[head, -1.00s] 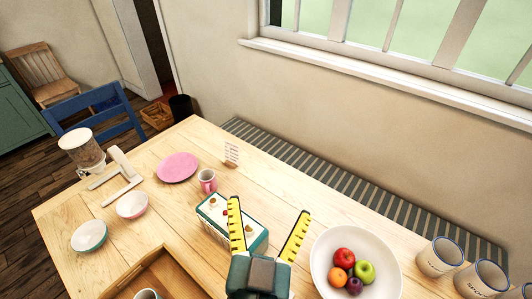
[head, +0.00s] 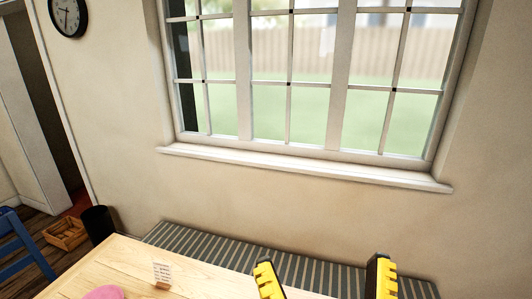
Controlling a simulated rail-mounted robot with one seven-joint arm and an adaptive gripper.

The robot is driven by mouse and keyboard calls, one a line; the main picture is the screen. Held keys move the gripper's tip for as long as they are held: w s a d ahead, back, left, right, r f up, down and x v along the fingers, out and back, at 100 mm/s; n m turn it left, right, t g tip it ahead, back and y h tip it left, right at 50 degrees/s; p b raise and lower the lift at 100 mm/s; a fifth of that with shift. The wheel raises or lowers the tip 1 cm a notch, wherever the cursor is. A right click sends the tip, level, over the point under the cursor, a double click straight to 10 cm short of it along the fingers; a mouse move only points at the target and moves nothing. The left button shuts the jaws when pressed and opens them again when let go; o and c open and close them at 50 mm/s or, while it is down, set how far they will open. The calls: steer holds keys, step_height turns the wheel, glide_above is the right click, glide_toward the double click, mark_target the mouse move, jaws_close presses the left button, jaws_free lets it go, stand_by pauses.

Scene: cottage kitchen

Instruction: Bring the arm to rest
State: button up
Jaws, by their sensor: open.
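My gripper (head: 322,276) shows at the bottom of the head view, right of the middle. Its two yellow fingers with black edges stand wide apart, with nothing between them. Its base and the rest of my arm are below the picture's edge. The fingertips overlap the table's back edge and the striped bench in the picture; their height above the table I cannot tell.
The wooden table (head: 118,268) fills the lower left, with a small card (head: 162,274) and part of a pink plate (head: 104,293). A striped bench (head: 215,244) runs along the wall below the window (head: 300,75). A blue chair (head: 18,247), black bin (head: 98,223) and wooden crate (head: 67,234) stand left.

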step_height(320, 180, up, 26)
steer(key=p, duration=2.2)
steer(key=shift+p, duration=0.3)
